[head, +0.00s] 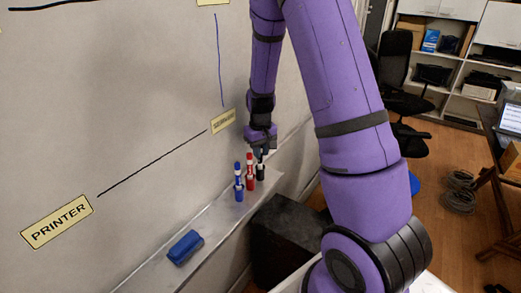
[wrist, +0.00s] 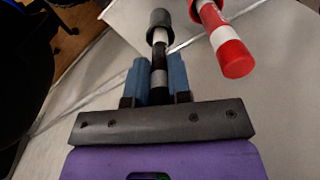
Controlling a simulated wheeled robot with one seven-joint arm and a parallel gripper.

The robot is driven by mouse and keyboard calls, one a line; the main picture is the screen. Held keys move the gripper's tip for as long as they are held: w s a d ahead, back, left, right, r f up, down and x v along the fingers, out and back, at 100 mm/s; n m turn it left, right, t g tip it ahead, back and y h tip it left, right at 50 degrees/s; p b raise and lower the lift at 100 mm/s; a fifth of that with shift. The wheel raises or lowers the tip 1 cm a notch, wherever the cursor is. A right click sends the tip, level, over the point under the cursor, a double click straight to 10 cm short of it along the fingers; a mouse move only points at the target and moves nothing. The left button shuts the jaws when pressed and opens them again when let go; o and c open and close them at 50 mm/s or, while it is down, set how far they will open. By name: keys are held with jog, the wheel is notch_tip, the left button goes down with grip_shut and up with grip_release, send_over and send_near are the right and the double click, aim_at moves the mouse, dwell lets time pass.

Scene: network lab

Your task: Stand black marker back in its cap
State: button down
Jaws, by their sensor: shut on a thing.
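The black marker (wrist: 160,56) is between the two blue fingers of my gripper (wrist: 160,80) in the wrist view, and the fingers are shut on it. Its far end meets or lines up with a black cap (wrist: 159,19); I cannot tell how deep it sits inside. In the head view, my gripper (head: 263,147) is at the far end of the ledge, over the black cap (head: 261,172). The marker looks roughly upright there, but the gripper hides most of it.
A red marker (head: 250,171) stands close beside the black one, also large in the wrist view (wrist: 229,48). A blue marker (head: 239,184) stands nearer on the ledge (head: 222,222). A blue eraser (head: 185,247) lies at the near end. The whiteboard (head: 130,110) rises behind.

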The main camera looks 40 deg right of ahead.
jog(key=c, duration=1)
grip_release()
jog(key=shift+o, duration=0.2)
notch_tip(320, 180, up, 11)
jog(key=shift+f, duration=0.1)
